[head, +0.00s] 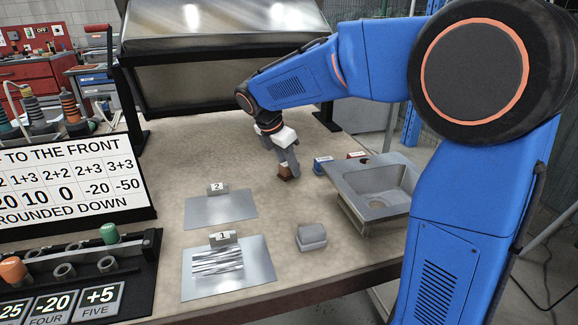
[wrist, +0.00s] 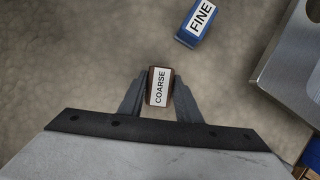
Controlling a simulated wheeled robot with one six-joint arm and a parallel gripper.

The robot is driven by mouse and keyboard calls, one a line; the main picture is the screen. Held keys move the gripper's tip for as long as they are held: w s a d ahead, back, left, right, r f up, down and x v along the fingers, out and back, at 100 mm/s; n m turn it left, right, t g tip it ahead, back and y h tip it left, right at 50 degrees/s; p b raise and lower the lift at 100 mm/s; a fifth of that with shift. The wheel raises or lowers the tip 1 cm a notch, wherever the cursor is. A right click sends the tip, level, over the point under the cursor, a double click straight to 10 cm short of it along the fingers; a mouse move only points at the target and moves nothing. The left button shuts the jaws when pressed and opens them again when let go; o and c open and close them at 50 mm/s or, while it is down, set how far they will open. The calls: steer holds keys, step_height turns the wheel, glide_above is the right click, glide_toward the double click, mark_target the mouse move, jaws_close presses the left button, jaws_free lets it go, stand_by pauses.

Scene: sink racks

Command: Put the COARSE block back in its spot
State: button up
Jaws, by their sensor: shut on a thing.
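My gripper (head: 286,166) is shut on the brown COARSE block (head: 285,174), at or just above the counter; I cannot tell whether the block touches it. In the wrist view the COARSE block (wrist: 160,87) sits between the two fingers (wrist: 159,92), its white label facing the camera. The blue FINE block (wrist: 196,22) lies apart from it, ahead and to the right; in the head view it is the blue block (head: 322,165) left of the sink. No marked spot for the COARSE block can be made out.
A metal sink (head: 375,188) stands right of the gripper, with a reddish block (head: 357,155) behind it. A grey block (head: 311,237) lies in front. Metal plates numbered 2 (head: 222,212) and 1 (head: 262,278) lie left; plate 1 holds a striped piece. The counter between is bare.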

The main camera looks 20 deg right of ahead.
steer(key=shift+f, duration=0.2)
steer(key=o, duration=1.2)
steer(key=v, duration=1.2)
steer(key=shift+r, duration=0.1)
